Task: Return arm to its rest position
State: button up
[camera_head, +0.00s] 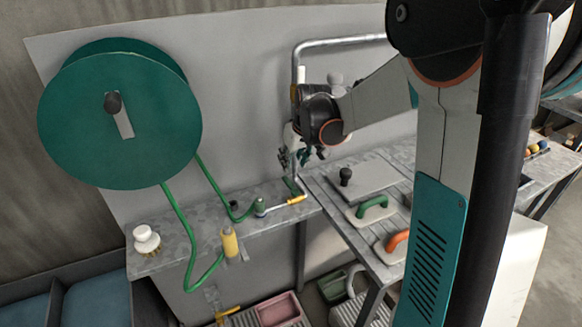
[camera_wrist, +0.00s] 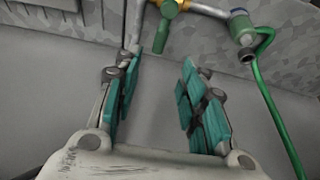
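My arm (camera_head: 447,140) rises on the right of the head view and bends left toward the wall panel. My gripper (camera_head: 291,160) hangs at its end beside the upright metal pipe (camera_head: 298,75), above the grey bench. In the wrist view my gripper (camera_wrist: 162,62) has its two green-padded fingers apart, with nothing between the pads. A green valve handle (camera_wrist: 162,38) and a pipe with a yellow band lie beyond the fingertips. I cannot tell from the head view whether the fingers touch the pipe.
A green hose reel (camera_head: 120,120) is on the wall panel at left; its green hose (camera_head: 183,225) runs to the bench. The bench holds a white brush (camera_head: 146,240) and a yellow nozzle (camera_head: 229,243). Green and orange handled floats (camera_head: 372,205) lie on the right table.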

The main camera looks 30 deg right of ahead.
jog(key=shift+s+r, duration=0.25)
jog(key=shift+r, duration=0.35)
jog(key=shift+r, duration=0.1)
